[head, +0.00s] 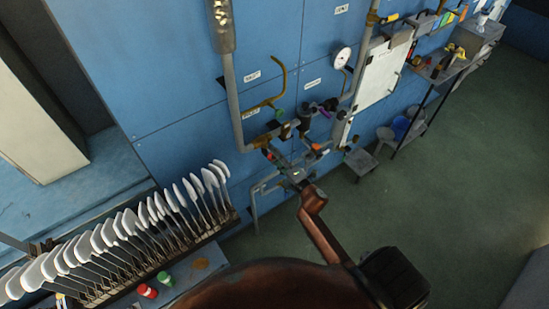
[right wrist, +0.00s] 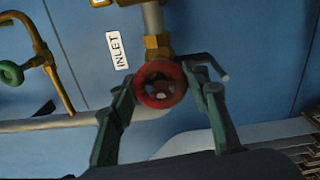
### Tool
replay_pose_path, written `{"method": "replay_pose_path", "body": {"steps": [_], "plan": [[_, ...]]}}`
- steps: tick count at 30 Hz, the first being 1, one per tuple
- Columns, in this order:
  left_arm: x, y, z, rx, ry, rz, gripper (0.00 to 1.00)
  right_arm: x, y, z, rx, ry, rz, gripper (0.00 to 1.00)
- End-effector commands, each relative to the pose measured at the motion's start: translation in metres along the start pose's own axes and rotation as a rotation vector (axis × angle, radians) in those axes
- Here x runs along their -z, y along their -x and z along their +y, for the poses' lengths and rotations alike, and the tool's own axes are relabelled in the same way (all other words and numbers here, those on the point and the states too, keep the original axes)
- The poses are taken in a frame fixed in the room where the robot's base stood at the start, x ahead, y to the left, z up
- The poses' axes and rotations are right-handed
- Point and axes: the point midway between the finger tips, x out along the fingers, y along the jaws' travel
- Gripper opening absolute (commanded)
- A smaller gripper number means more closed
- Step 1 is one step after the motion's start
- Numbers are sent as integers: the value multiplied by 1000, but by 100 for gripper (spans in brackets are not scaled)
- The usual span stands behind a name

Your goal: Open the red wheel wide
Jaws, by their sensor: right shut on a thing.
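The red wheel (right wrist: 160,83) is a small round hand wheel below a brass fitting on a grey pipe, beside the INLET label (right wrist: 117,50). In the right wrist view my right gripper (right wrist: 165,90) has a finger on each side of the wheel and is shut on it. In the head view my right gripper (head: 287,166) reaches up to the pipework on the blue wall. A small red part of the wheel (head: 267,154) shows there beside the fingers; the rest is hidden. My left gripper is not in view.
A green wheel (right wrist: 11,73) on a brass pipe is near the red one. A gauge (head: 342,57) and more valves are to the right. A rack of white sock boards (head: 130,222) stands at lower left. The green floor (head: 450,180) at right is largely clear.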

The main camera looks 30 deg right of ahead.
Motion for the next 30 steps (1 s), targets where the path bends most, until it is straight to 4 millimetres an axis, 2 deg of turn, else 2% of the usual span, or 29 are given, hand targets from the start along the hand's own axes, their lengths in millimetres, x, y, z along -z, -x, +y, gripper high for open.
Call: {"method": "replay_pose_path", "body": {"steps": [9, 24, 25, 30], "plan": [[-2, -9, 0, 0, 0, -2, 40, 0, 1, -2, 3, 111, 0, 19], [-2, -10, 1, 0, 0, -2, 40, 0, 0, -1, 3, 132, 0, 19], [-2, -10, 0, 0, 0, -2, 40, 0, 0, -1, 3, 132, 0, 43], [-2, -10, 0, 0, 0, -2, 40, 0, 0, -1, 2, 131, 0, 55]]}}
